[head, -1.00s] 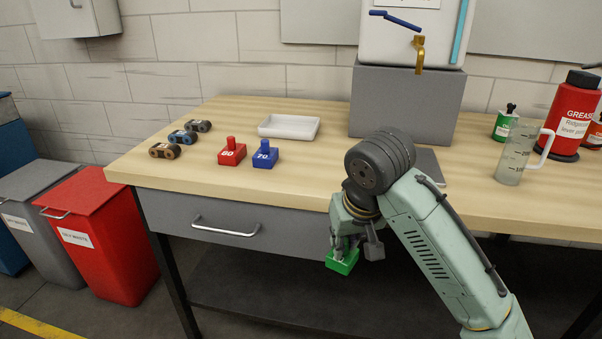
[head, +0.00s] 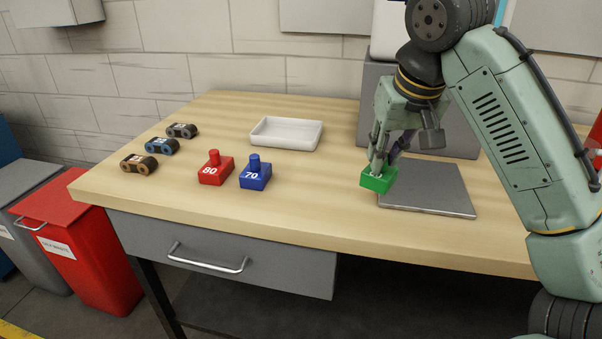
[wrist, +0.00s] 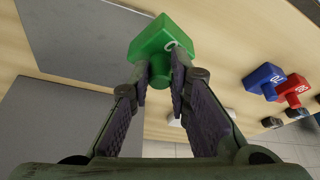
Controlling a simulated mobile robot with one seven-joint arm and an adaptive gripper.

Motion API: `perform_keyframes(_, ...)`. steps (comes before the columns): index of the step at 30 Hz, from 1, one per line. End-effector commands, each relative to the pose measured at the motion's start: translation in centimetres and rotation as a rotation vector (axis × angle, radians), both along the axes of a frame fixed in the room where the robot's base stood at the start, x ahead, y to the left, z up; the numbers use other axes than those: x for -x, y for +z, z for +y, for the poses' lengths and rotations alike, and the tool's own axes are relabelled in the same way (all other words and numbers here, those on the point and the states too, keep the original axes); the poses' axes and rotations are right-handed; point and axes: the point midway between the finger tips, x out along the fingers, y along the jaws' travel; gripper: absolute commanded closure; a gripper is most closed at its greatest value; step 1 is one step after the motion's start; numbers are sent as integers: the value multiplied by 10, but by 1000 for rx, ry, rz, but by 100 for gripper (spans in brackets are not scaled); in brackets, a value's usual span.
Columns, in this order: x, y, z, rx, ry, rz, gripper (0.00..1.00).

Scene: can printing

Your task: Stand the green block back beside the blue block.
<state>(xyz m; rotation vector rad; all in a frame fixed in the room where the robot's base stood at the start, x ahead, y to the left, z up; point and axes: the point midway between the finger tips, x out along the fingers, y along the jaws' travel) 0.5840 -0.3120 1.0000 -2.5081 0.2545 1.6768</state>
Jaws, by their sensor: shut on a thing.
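The green block (head: 378,179) is held in my gripper (head: 380,162), its knob between the fingers. In the head view it is over the workbench, at the left edge of the grey plate; I cannot tell its exact height. The wrist view shows the green block (wrist: 160,48) between the fingertips (wrist: 163,78). The blue block (head: 255,175), marked 70, stands upright on the bench to the left, well apart from the green one. The wrist view also shows the blue block (wrist: 264,80).
The red block (head: 215,170), marked 80, stands just left of the blue block. Several small rollers (head: 160,146) lie further left. A white tray (head: 287,133) sits behind. The grey plate (head: 440,190) lies at right. Bench space right of the blue block is clear.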

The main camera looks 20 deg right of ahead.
Motion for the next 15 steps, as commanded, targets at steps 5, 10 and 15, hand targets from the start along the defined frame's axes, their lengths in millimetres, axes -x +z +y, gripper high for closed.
perform_keyframes(5, -21, -1, 21, 1, 7, 0, 100)
perform_keyframes(10, -53, -3, 52, 4, 5, 2, 100)
perform_keyframes(15, -85, -8, 83, 4, 5, 2, 100)
